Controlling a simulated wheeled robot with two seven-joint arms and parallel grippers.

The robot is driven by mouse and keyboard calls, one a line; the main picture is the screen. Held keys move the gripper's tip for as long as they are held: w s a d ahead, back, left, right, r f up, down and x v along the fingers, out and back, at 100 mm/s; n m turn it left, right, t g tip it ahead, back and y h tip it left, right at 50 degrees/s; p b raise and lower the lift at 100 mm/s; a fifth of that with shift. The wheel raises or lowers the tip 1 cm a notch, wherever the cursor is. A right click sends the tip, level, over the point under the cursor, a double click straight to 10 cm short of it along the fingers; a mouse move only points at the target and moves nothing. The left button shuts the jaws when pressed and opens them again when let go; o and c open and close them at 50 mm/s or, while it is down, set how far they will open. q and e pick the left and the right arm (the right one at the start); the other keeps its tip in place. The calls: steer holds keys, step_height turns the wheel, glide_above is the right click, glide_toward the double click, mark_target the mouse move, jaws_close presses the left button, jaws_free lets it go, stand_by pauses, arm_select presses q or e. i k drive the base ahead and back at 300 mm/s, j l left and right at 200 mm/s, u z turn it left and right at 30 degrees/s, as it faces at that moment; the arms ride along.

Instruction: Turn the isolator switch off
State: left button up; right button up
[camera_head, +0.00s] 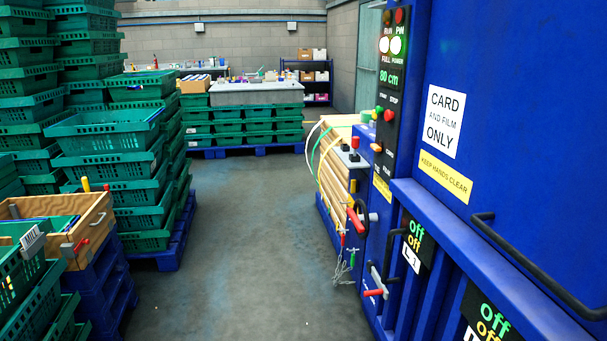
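The blue machine (385,215) fills the right side of the head view. Its black control panel (389,95) carries lit lamps, a display reading 80 cm, and green and red push buttons. Neither of my grippers is in view.
Stacked green crates (110,135) and a wooden box (62,222) line the left. A clear grey floor aisle (235,250) runs up the middle. A black bar handle (530,265) and a red-handled latch (375,292) stick out from the machine. More crates stand at the back.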

mark_target(355, 187)
steer(key=i+l+z, duration=0.1)
steer(key=i+l, duration=0.15)
steer(key=i, duration=0.15)
steer(key=i+l+z, duration=0.1)
steer(key=i+l, duration=0.15)
steer(key=i, duration=0.15)
steer(key=i+l+z, duration=0.1)
steer(key=i, duration=0.3)
steer(key=z, duration=0.35)
steer(key=i+j+z, duration=0.3)
steer(key=j+z, duration=0.25)
steer(key=i+j, duration=0.15)
steer(key=j, duration=0.2)
steer(key=i+j+z, duration=0.1)
steer(key=j, duration=0.2)
steer(key=i+j, duration=0.2)
steer(key=j, duration=0.15)
steer(key=i+j+z, duration=0.1)
steer(key=j, duration=0.25)
steer(key=i+j+z, duration=0.1)
steer(key=j, duration=0.2)
steer(key=i+j, duration=0.15)
steer(key=j, duration=0.25)
